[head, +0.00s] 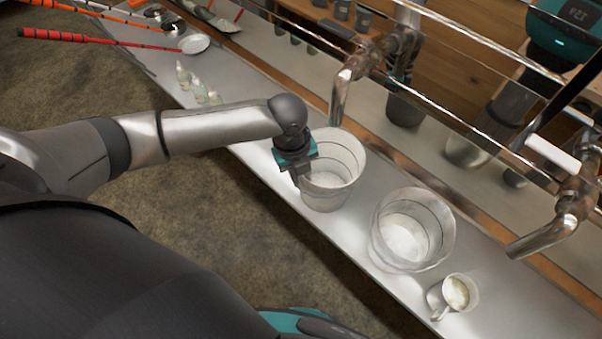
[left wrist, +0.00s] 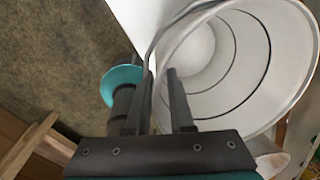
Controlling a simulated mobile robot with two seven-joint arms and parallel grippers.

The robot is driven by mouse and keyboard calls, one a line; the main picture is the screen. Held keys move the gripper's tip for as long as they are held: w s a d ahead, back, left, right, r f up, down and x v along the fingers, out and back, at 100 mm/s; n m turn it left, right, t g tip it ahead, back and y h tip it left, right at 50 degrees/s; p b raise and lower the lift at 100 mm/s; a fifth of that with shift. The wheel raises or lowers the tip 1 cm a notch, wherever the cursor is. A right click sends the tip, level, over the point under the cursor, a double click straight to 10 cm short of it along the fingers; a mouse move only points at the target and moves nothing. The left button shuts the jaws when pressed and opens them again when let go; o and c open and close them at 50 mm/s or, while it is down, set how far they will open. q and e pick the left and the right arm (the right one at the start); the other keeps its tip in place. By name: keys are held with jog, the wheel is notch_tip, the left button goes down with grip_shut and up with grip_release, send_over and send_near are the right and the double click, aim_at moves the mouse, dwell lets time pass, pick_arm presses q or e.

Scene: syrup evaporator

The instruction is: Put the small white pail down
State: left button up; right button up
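A white pail (head: 347,157) with dark rings inside stands upright at the near side of the metal bench. I cannot tell whether its base touches the bench. My left gripper (head: 300,176) is at the pail's left rim. In the left wrist view, the pail (left wrist: 285,70) opens to the right, and the fingers of my left gripper (left wrist: 162,90) are a little apart, one on each side of the rim. They look shut on it. A second white pail (head: 379,232) stands to the right, apart from the first. My right gripper is not in view.
A metal spout (head: 341,92) hangs behind the held pail, and another (head: 545,236) is at the right. A small cup (head: 457,293) stands on the bench (head: 395,303) at lower right.

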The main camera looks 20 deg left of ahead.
pick_arm(q)
jog(key=shift+o, duration=1.1)
notch_tip(320, 180, up, 12)
jog(key=s+p, duration=0.1)
jog(key=shift+a+r+p, duration=0.15)
jog(key=shift+a+p, duration=0.2)
jog(key=shift+a, duration=0.1)
dwell(0.3)
